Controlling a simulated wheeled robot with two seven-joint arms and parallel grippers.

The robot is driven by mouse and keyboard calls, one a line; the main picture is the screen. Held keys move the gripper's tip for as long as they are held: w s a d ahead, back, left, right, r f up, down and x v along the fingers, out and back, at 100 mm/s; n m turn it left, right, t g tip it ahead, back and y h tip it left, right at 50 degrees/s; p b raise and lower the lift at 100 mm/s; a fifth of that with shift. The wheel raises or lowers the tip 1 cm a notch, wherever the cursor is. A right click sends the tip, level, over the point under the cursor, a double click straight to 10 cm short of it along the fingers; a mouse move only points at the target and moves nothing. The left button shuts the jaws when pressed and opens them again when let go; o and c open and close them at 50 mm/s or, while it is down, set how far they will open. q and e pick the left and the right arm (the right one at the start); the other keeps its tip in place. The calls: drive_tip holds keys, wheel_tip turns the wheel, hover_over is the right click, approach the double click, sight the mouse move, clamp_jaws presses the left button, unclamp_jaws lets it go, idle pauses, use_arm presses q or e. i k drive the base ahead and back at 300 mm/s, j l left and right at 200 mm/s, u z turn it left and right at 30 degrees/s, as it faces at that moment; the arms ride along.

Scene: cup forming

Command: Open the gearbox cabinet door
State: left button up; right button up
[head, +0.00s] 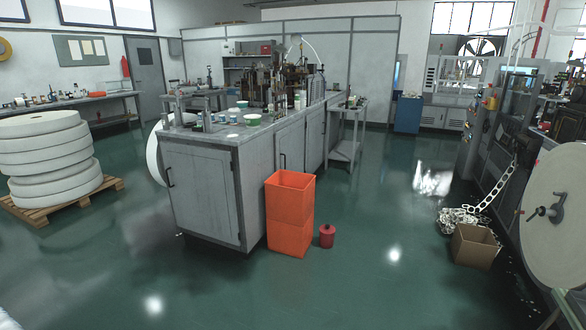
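A grey machine cabinet (252,150) stands in the middle of the head view. Its near end has a shut door (206,196) with a dark upright handle (170,178) at the door's left side. Its long right side has more shut door panels (290,148), with a small dark handle (283,161) low on one. I cannot tell which door belongs to the gearbox. Neither of my grippers shows in the view.
Left is a pallet (62,203) of large white rolls (52,150). Green floor (120,260) before the cabinet is clear.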

sight(288, 141)
drive_tip(key=i+l+z, duration=0.35)
drive_tip(key=i, duration=0.55)
drive_tip(key=i+l+z, duration=0.1)
drive_tip(key=i+z, duration=0.25)
drive_tip(key=i, duration=0.55)
drive_tip(key=i+z, duration=0.1)
drive_tip(key=i, duration=1.1)
drive_tip(key=i+j+z, duration=0.15)
drive_tip(key=i, duration=1)
drive_tip(key=i+u, duration=0.2)
drive_tip(key=i, duration=0.25)
drive_tip(key=i+l+u, duration=0.15)
drive_tip(key=i, duration=0.3)
drive_tip(key=i+l+u, duration=0.2)
drive_tip(key=i, duration=0.25)
drive_tip(key=j, duration=0.1)
